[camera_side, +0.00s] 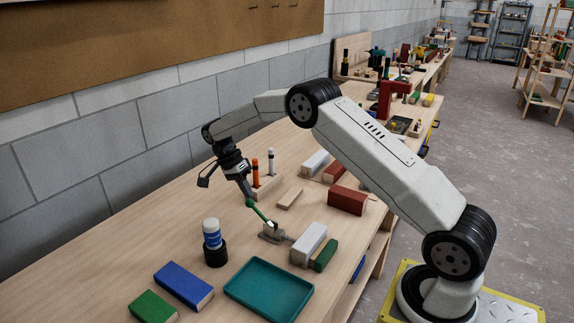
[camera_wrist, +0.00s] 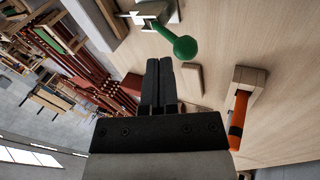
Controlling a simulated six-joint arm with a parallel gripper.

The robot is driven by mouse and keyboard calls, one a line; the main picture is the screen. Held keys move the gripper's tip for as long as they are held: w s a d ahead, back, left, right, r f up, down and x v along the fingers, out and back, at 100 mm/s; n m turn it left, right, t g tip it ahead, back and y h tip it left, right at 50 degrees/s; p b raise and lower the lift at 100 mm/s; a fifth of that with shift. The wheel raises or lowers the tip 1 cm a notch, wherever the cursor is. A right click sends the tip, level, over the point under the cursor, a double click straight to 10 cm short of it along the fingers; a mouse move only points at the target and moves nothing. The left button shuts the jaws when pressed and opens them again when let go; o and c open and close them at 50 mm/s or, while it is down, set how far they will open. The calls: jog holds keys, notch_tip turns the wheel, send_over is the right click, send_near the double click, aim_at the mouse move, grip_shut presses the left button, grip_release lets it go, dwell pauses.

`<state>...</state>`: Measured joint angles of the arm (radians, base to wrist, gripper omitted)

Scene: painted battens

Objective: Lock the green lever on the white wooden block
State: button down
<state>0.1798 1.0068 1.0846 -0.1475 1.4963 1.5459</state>
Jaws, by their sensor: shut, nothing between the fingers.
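The green lever (camera_side: 258,211) belongs to a metal clamp on a small wooden base (camera_side: 270,236). It slants up and left from the clamp towards my gripper. The white wooden block (camera_side: 308,244) lies just right of the clamp, with the clamp's rod reaching towards it; I cannot tell whether they touch. My gripper (camera_side: 248,195) is shut and empty, pointing down close to the lever's upper end. In the wrist view, the lever's round green knob (camera_wrist: 185,47) is just beyond and right of my shut fingertips (camera_wrist: 160,62), seemingly apart from them.
A loose batten (camera_side: 290,198) lies nearby. A dark green block (camera_side: 325,255) lies beside the white one. A teal tray (camera_side: 232,289) and a black cup (camera_side: 215,255) are in front.

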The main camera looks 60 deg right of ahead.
jog(key=v, duration=1.1)
jog(key=shift+w, duration=0.15)
dwell(0.6)
jog(key=shift+a, duration=0.15)
dwell(0.5)
jog(key=s+a+f+n+t, duration=0.2)
jog(key=s+n, duration=0.4)
jog(key=s, duration=0.3)
jog(key=s+a+f+n+t, duration=0.2)
jog(key=s+a+n, duration=0.3)
jog(key=s, duration=0.4)
jog(key=s+a+f+n+t, duration=0.2)
jog(key=s+a+n+t, duration=0.1)
jog(key=s+n, duration=0.5)
jog(key=shift+s+a+f+t+y, duration=0.3)
jog(key=shift+s+a+t+y, duration=0.15)
jog(key=shift+s, duration=0.5)
